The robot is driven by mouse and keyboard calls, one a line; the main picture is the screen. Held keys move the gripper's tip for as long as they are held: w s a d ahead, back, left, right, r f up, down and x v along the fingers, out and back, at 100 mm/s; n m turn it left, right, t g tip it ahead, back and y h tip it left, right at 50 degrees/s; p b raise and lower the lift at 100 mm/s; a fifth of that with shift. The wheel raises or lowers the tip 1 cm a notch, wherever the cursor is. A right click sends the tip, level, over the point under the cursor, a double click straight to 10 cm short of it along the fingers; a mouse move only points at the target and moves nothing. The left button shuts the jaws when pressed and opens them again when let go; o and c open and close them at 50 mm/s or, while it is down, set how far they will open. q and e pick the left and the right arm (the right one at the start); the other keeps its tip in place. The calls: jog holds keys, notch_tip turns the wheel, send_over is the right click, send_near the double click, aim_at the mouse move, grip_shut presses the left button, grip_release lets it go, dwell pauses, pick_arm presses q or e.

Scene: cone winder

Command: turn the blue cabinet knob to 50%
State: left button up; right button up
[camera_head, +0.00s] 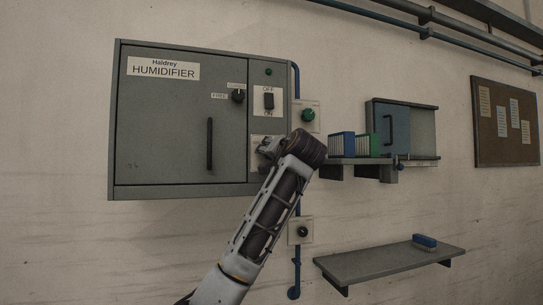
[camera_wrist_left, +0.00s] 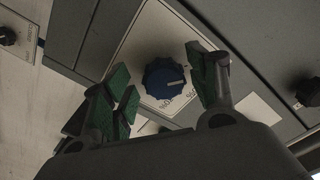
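The blue knob (camera_wrist_left: 165,79) sits on a white label plate (camera_wrist_left: 137,50) on the grey cabinet in the left wrist view. Its white mark points right, just above printed characters that are hard to read. My left gripper (camera_wrist_left: 159,65) is open, its green-padded fingers on either side of the knob with visible gaps. I cannot tell how deep the fingertips reach. In the head view my left gripper (camera_head: 266,147) is at the lower right panel of the humidifier cabinet (camera_head: 160,120) and hides the knob. My right gripper is not in view.
Above are a black knob (camera_head: 238,95) and a rocker switch (camera_head: 268,101). To the right are a green button (camera_head: 308,115), a shelf with boxes (camera_head: 342,145) and a small cabinet (camera_head: 422,130). A lower shelf (camera_head: 390,262) holds a blue-topped block (camera_head: 424,241).

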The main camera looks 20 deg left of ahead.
pick_arm(q)
jog(key=v, duration=1.2)
dwell(0.5)
dwell(0.4)
